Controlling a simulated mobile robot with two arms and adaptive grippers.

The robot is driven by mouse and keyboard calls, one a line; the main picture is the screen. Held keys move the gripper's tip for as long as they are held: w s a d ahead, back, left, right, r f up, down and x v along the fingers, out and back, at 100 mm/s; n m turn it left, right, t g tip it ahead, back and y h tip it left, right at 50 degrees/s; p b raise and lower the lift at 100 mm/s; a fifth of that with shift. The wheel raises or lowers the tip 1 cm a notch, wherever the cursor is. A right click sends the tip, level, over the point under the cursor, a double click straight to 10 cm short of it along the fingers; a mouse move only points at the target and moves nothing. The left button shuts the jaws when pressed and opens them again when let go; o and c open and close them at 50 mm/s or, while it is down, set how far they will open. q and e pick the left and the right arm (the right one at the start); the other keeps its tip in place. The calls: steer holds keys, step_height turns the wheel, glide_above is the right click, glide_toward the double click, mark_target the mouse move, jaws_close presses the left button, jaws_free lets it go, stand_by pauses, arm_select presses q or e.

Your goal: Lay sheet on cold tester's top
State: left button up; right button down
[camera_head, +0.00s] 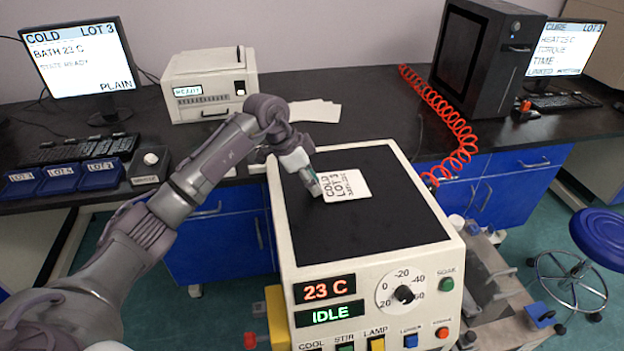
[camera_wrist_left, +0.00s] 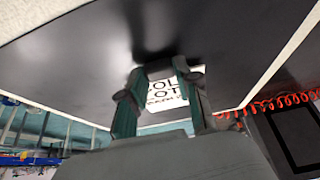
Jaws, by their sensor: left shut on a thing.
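A white sheet (camera_head: 346,186) printed "COLD LOT 3" is at the black top of the cold tester (camera_head: 390,226), left of the top's middle. My left gripper (camera_head: 316,190) is at the sheet's left edge, shut on it. In the left wrist view, the sheet (camera_wrist_left: 164,94) shows between and beyond the fingers (camera_wrist_left: 158,100), close to the black surface. Whether the sheet fully touches the top cannot be told. The tester's front shows "23 C" and "IDLE", a dial and several buttons. My right gripper is not in view.
A white printer-like box (camera_head: 210,88) and papers (camera_head: 316,111) are on the bench behind. Blue lot bins (camera_head: 58,178) stand at the left. A coiled red hose (camera_head: 440,108) hangs beside the black machine (camera_head: 486,60). The right and front of the tester's top are bare.

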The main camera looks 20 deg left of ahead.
arm_select(q)
steer(key=o, duration=1)
steer(key=shift+f, duration=0.15)
steer(key=b+v, duration=0.1)
steer(key=v, duration=1.1)
steer(key=shift+d+r, duration=0.1)
steer(key=shift+r, duration=0.2)
